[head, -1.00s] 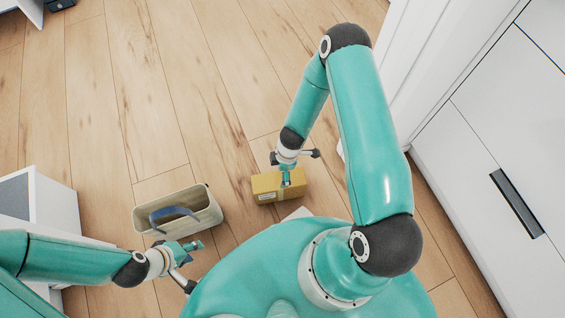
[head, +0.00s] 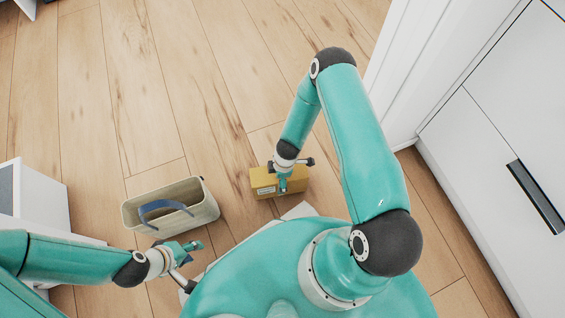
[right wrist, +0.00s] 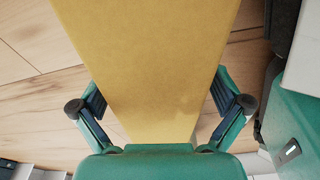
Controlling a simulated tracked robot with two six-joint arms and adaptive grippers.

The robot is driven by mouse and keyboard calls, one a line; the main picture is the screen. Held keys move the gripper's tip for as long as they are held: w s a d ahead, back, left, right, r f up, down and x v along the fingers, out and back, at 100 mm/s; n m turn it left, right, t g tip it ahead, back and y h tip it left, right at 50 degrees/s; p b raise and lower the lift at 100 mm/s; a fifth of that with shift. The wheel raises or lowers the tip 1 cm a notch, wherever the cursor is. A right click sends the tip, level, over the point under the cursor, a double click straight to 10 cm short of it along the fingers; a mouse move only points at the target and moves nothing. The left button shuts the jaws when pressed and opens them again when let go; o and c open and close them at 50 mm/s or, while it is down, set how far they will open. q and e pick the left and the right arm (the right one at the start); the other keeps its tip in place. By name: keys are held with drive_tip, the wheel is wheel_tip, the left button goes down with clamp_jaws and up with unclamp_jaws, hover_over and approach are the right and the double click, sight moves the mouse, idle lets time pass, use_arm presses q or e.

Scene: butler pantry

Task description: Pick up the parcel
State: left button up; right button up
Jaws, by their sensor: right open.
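The parcel (head: 262,178) is a yellow-brown box with a pale label, lying on the wooden floor just ahead of my base. My right gripper (head: 283,184) is over it, covering part of it in the head view. In the right wrist view the parcel (right wrist: 150,50) fills the middle, and my right gripper (right wrist: 160,97) is open with one finger along each side of it. Whether the fingers touch it I cannot tell. My left gripper (head: 193,264) is open and empty, low at the left beside my base.
A beige open bin (head: 198,213) with a blue handle stands on the floor left of the parcel, close to my left gripper. White cabinets (head: 490,130) line the right side. A white unit (head: 42,205) stands at the left. The floor (head: 190,80) ahead is clear.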

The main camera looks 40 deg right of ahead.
drive_tip(key=shift+f, duration=0.1)
drive_tip(key=shift+c, duration=0.3)
drive_tip(key=c, duration=1.6)
